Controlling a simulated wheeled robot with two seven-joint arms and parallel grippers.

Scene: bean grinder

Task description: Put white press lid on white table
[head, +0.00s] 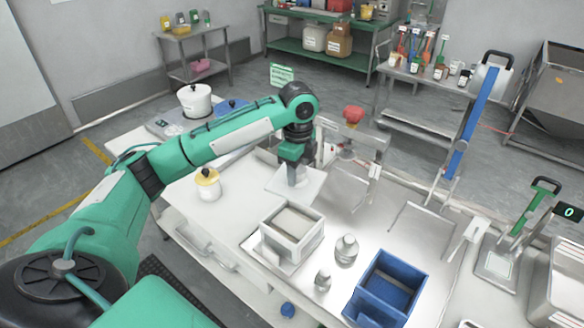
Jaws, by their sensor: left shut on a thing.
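The white press lid (312,186) is a flat white square plate. My left gripper (296,181) points down over its middle and is shut on it; the fingertips and any handle are small and partly hidden. I cannot tell whether the plate touches the white table (228,228) or hangs just above it. An open white press box (280,246) stands on a tray in front of the lid. My right gripper is out of view.
A white pot with a yellow rim (208,188) stands left of the lid. A blue box (388,288) and grey weights (346,249) are to the right and front. A metal frame with a red knob (353,115) stands behind. Bare tabletop lies between the pot and the press box.

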